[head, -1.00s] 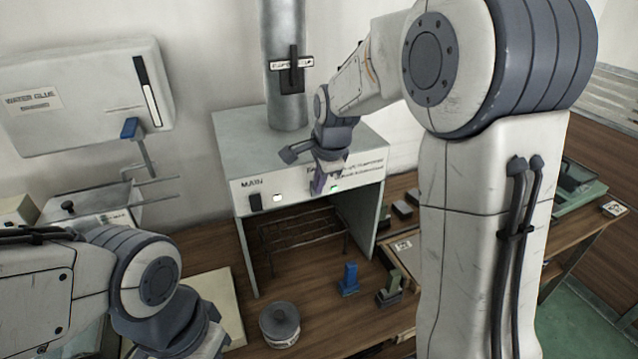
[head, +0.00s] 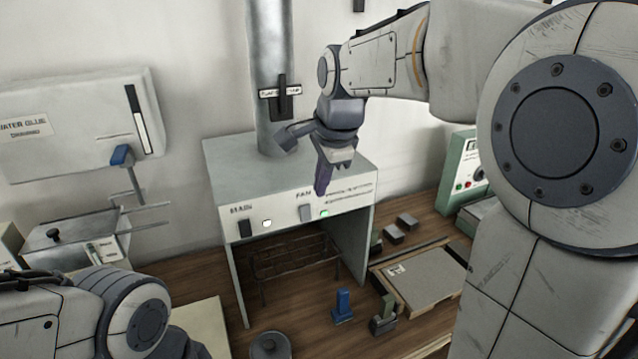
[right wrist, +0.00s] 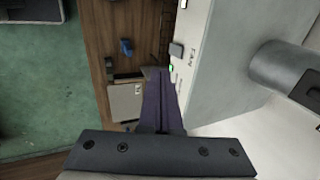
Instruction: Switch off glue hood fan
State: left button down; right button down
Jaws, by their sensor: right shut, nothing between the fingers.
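The glue hood (head: 290,165) is a grey box with a pale front panel and a duct pipe rising from it. Its panel carries a dark MAIN switch (head: 245,229) with a white lamp (head: 267,223), and a grey FAN switch (head: 306,213) with a green lamp (head: 324,212). My right gripper (head: 321,192) is shut and empty, pointing down in front of the panel's upper edge near the FAN switch. In the right wrist view its fingers (right wrist: 160,75) are together, and the FAN switch (right wrist: 176,50) shows beyond the tips. My left gripper is out of view.
A wire rack (head: 292,260) stands under the hood. A blue piece (head: 342,305), a green holder (head: 383,318) and a lidded pot (head: 269,346) are on the bench in front. A damper handle (head: 282,98) is on the duct. A water glue tank (head: 70,125) hangs at left.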

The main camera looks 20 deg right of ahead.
jog(key=shift+r, duration=0.1)
jog(key=s+a+f+n+g+y, duration=0.1)
jog(key=s+a+f+n, duration=0.3)
jog(key=s+a+n, duration=0.25)
jog(key=s+a+f+n+g, duration=0.1)
jog(key=s+a+f+n, duration=0.3)
jog(key=s+a+n, duration=0.25)
jog(key=s+a+f+n+g, duration=0.2)
jog(key=s+f+n, duration=0.4)
jog(key=s+n, duration=0.5)
jog(key=shift+s+a+f+n, duration=0.25)
jog(key=shift+s+n, duration=0.15)
jog(key=shift+n, duration=0.1)
